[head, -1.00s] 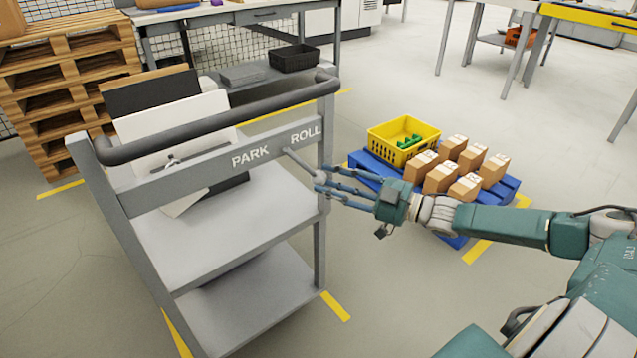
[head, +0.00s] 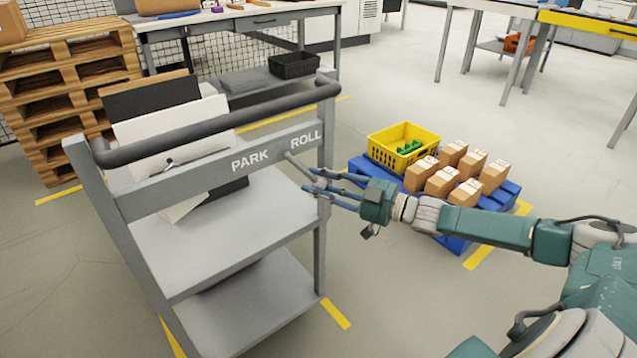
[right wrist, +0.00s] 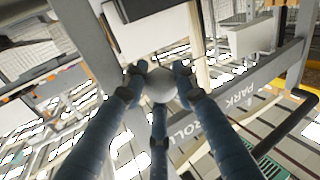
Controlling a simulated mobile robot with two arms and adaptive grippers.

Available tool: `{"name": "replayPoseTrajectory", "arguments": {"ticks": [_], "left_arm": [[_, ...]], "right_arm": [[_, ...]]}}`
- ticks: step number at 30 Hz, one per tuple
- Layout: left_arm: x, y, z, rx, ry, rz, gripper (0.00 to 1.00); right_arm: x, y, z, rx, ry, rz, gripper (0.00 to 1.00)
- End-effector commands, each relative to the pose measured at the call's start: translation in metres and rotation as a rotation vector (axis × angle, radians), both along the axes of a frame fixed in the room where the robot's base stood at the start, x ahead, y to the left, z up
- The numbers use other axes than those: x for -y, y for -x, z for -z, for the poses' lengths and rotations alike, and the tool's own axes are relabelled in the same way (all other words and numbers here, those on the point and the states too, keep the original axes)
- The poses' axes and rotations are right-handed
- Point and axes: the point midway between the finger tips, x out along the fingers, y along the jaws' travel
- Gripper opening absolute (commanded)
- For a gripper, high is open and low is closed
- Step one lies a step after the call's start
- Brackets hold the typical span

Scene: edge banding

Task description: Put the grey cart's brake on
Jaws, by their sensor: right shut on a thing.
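The grey cart (head: 230,237) stands at the left centre, with PARK and ROLL printed on its upper crossbar. The brake lever (head: 298,166) is a thin grey rod from a pivot between the two words. It slopes down to the right, below ROLL. My right gripper (head: 313,182) is shut on the lever's end, its blue fingers hiding most of the knob. In the right wrist view, the round grey knob (right wrist: 160,86) sits between the three fingers. My left gripper is not in view.
Dark and white panels (head: 150,100) lean on the cart under its dark handlebar (head: 215,124). A blue pallet (head: 455,243) with a yellow crate (head: 376,148) and several cartons lies beyond my right arm. Wooden pallets (head: 70,95) stand behind left. Floor in the right foreground is clear.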

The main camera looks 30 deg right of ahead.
Motion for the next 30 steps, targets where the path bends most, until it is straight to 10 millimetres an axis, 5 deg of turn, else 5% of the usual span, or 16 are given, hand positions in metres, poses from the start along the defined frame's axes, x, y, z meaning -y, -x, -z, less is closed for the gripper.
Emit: {"name": "replayPoseTrajectory", "arguments": {"ticks": [11, 21, 30], "left_arm": [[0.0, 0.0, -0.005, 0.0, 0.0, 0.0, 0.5], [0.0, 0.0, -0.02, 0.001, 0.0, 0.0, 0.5], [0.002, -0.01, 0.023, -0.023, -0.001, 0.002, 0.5]], "right_arm": [[-0.01, 0.001, 0.005, -0.006, -0.085, -0.001, 0.0], [-0.046, 0.004, 0.021, -0.028, -0.356, -0.001, 0.0], [-0.086, 0.007, 0.027, -0.049, -0.64, 0.0, 0.0]]}}
